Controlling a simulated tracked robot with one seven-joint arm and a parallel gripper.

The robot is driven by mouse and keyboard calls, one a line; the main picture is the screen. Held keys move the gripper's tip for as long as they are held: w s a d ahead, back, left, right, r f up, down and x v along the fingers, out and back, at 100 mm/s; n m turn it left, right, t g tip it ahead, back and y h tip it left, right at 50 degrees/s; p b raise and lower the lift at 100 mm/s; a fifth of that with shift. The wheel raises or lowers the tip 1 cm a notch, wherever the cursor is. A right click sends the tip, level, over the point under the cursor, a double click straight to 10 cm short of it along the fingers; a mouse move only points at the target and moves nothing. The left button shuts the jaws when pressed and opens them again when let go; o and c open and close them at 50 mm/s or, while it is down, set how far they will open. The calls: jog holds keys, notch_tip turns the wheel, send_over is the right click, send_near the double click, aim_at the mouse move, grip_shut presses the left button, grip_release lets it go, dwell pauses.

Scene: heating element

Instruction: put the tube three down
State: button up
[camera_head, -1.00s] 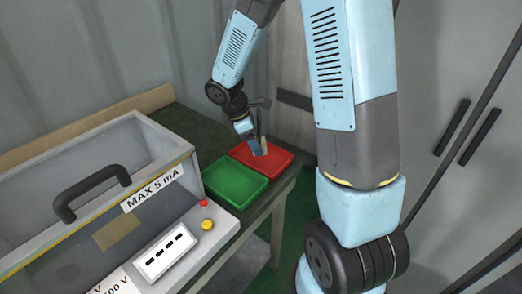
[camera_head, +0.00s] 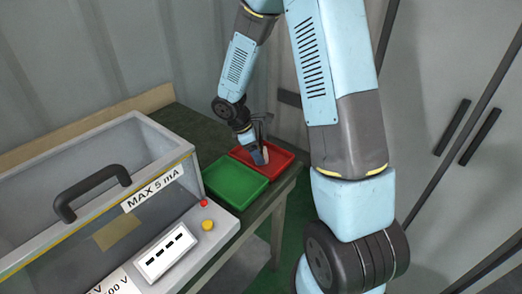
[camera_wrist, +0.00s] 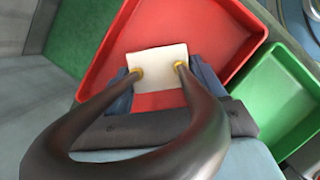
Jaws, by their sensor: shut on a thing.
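My gripper (camera_head: 258,158) is low over the red tray (camera_head: 291,163) at the far end of the table. The tube also shows as a small pale piece in the head view (camera_head: 265,155). I cannot tell whether the tube touches the tray floor.
A green tray (camera_head: 236,181) stands next to the red one, empty. A grey box with a black handle (camera_head: 92,192), a label, and a red and a yellow button (camera_head: 208,225) takes up the left. Grey cabinet doors (camera_head: 455,130) stand at right.

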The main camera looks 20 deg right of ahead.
jog(key=o, duration=1.1)
jog(key=shift+o, duration=0.2)
jog(key=s+v, duration=0.1)
jog(key=v, duration=1.1)
jog(key=s+d+r+m+t+y, duration=0.2)
jog(key=s+d+r+m+t, duration=0.1)
jog(key=s+r+m, duration=0.5)
jog(key=s+d+r+m+t+y, duration=0.2)
jog(key=s+r+m, duration=0.5)
jog(key=s+r, duration=0.5)
jog(key=s+d+t, duration=0.1)
jog(key=s+d, duration=0.1)
jog(key=shift+s+d+m+y, duration=0.2)
jog(key=shift+d+m+y, duration=0.1)
jog(key=shift+m, duration=0.1)
jog(key=shift+r, duration=0.1)
